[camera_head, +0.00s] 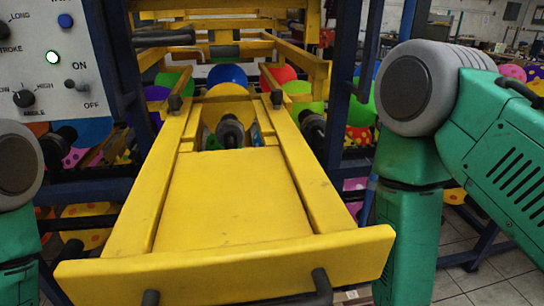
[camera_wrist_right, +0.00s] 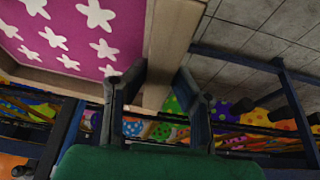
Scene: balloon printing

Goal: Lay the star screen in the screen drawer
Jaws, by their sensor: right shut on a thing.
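The screen drawer (camera_head: 225,205) is the yellow tray pulled out toward me in the head view; its flat floor is bare. The star screen (camera_wrist_right: 68,40) fills the upper left of the right wrist view, a magenta panel with white stars in a wooden frame. My right gripper (camera_wrist_right: 160,88) is shut on the edge of that frame, with one finger on each side. In the head view my right arm hangs down at the right of the drawer; its gripper and the screen are out of that picture. My left gripper is not in view; only part of its arm shows at the left edge.
Blue posts (camera_head: 345,90) flank the drawer. Coloured balloons (camera_head: 228,75) lie behind and under the yellow frame. Tiled floor (camera_head: 490,290) shows at the lower right.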

